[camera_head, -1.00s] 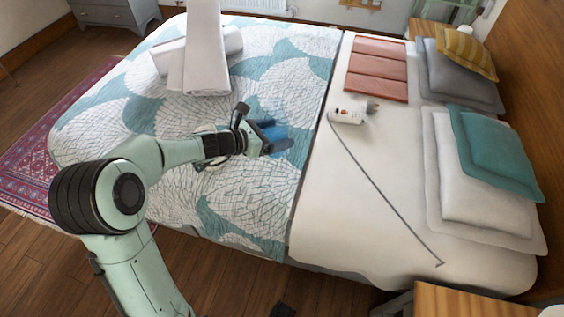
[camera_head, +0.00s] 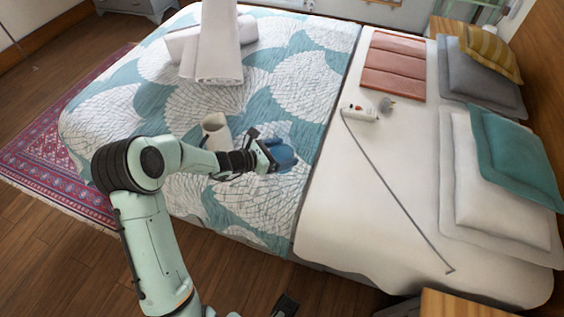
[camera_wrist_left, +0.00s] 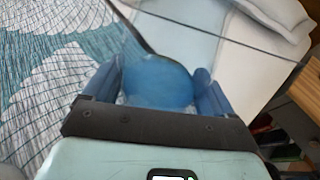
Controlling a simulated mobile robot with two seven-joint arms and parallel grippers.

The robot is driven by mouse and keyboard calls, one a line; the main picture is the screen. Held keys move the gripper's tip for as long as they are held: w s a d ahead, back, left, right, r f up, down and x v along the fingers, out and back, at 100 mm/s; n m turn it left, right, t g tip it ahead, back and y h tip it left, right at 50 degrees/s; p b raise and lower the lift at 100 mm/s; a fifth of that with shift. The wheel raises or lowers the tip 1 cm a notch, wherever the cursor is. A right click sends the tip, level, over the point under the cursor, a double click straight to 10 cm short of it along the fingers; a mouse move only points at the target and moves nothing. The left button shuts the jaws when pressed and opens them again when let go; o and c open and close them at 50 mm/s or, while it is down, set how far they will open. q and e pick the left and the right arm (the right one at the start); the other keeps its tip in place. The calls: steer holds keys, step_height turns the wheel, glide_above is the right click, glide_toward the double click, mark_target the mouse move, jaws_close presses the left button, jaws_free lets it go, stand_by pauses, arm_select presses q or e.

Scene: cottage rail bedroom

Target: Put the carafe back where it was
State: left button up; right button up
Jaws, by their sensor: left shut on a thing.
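My left gripper (camera_head: 279,157) is above the patterned quilt, near where it meets the white sheet. It is shut on a blue, see-through rounded thing that looks like the carafe (camera_head: 284,154). In the left wrist view the carafe (camera_wrist_left: 158,80) fills the space between the two blue fingers of the gripper (camera_wrist_left: 158,92). Its lower part is hidden by the gripper.
A cream container (camera_head: 214,126) stands on the quilt (camera_head: 290,85) behind my left forearm. Rolled white towels (camera_head: 213,50) lie farther back. A white power strip (camera_head: 358,112) with a grey cord lies on the sheet (camera_head: 350,200). A wooden bedside table (camera_head: 465,304) shows at bottom right.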

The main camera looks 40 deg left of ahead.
arm_select(q)
steer(key=shift+f+b, duration=0.45)
steer(key=shift+f, duration=1.6)
steer(key=shift+f, duration=0.2)
steer(key=o, duration=1.5)
steer(key=shift+c, duration=0.2)
steer(key=shift+s+r, duration=0.1)
steer(key=shift+r, duration=0.15)
steer(key=p+v, duration=0.1)
steer(key=v, duration=1)
steer(key=shift+s+p, duration=0.35)
steer(key=shift+p, duration=0.05)
